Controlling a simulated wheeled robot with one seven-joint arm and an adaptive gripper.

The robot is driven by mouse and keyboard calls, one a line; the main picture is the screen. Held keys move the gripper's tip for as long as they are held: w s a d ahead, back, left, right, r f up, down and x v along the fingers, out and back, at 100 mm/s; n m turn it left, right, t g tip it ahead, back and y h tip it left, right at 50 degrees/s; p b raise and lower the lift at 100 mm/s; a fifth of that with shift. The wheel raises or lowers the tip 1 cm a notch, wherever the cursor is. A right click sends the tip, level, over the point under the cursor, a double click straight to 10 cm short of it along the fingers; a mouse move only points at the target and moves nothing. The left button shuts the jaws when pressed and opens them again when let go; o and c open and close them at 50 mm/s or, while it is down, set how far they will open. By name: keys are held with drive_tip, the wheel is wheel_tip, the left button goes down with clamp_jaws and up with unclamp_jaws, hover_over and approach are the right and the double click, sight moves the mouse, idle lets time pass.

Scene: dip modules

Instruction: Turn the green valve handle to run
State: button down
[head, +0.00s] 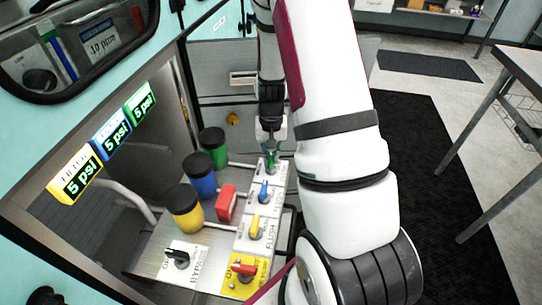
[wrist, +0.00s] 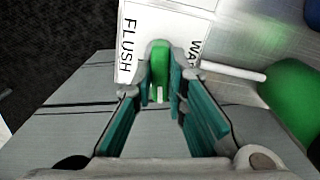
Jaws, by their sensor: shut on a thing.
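The green valve handle (wrist: 160,62) is upright in the wrist view, between the two fingers of my gripper (wrist: 162,82). The fingers are closed on its sides. Its white plate (wrist: 130,45) shows FLUSH on the left and a partly hidden word starting "WA" on the right. No RUN label can be read there. In the head view my gripper (head: 271,150) points down onto the far end of the valve row and mostly hides the green handle.
The blue handle (head: 264,192), yellow handle (head: 256,226) and red handle (head: 243,269) follow nearer in the row. Green (head: 213,146), blue (head: 199,175) and yellow (head: 185,207) canisters stand left, with a red block (head: 226,204) between. A black handle (head: 177,258) sits by BYPASS.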

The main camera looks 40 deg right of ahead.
sight(271, 158)
drive_tip(key=shift+m, duration=1)
drive_tip(key=c, duration=1.6)
unclamp_jaws()
drive_tip(key=shift+r, duration=0.1)
wheel_tip(271, 158, up, 12)
